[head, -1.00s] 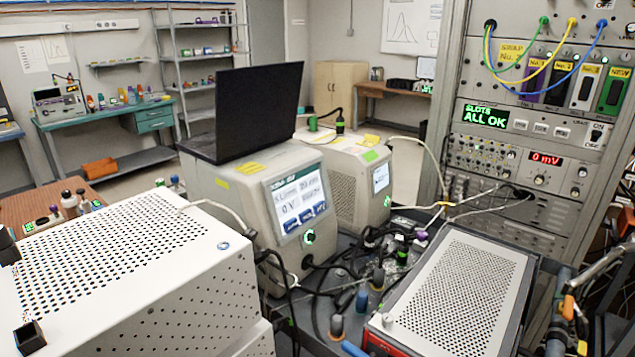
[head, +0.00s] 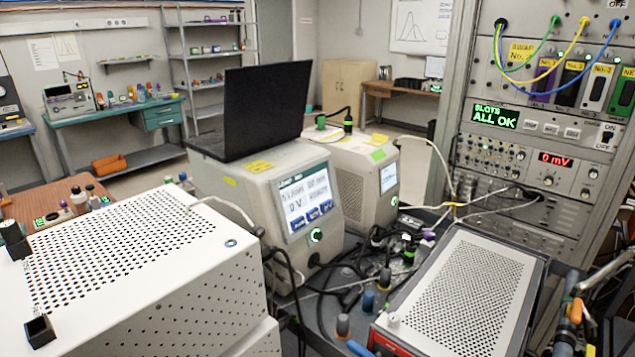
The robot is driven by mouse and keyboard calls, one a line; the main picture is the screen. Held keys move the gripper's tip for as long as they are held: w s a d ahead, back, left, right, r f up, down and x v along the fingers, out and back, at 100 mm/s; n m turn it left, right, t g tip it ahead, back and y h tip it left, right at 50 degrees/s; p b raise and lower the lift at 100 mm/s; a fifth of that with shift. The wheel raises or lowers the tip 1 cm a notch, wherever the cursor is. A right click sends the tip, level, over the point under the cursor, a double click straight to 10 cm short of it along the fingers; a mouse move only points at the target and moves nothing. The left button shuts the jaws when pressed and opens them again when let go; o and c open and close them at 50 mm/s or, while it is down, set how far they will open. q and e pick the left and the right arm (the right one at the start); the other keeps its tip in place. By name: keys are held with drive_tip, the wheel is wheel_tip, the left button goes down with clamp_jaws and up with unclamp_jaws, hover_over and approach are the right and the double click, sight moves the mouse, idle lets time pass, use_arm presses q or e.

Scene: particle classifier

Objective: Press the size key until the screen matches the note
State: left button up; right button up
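A pale grey instrument (head: 225,198) stands at the centre with a lit screen (head: 303,203) on its front. The screen shows "0 V" in large characters, other readings too small to read surely, and a row of blue keys (head: 312,214) along its bottom. I cannot read which is the size key. A yellow note (head: 258,166) lies on the instrument's top edge; its writing is too small to read. A round button with a green ring (head: 316,235) sits below the screen. Neither of my grippers is in view.
An open black laptop (head: 265,110) sits on the instrument. A second instrument (head: 362,195) stands behind it. White perforated boxes (head: 130,250) and (head: 465,285) fill the front left and right. Cables and connectors clutter the gap between. A rack (head: 545,150) at right reads "ALL OK".

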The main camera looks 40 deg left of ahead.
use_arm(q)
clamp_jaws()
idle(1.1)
